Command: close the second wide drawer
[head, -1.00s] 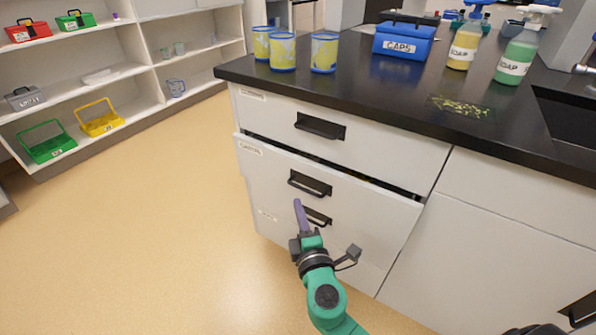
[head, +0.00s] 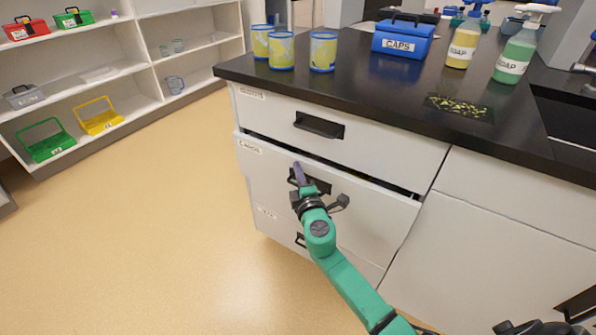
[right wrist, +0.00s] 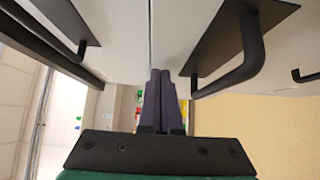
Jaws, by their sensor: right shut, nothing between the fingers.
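The second wide drawer (head: 270,172) is the middle white drawer of the counter's left stack. It stands slightly out, with a dark gap along its top edge. Its black handle (head: 318,185) is partly hidden behind my right gripper (head: 297,168). That gripper is shut and empty, its purple fingers in front of the drawer's upper part beside the handle. In the right wrist view the shut fingers (right wrist: 160,90) lie between the second drawer's handle (right wrist: 243,60) and another handle (right wrist: 75,25). I cannot tell whether they touch the drawer front. My left gripper is not in view.
The top drawer (head: 280,118) is flush above; a lower drawer (head: 268,222) lies below, partly behind my arm. The floor at left is clear up to the shelves.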

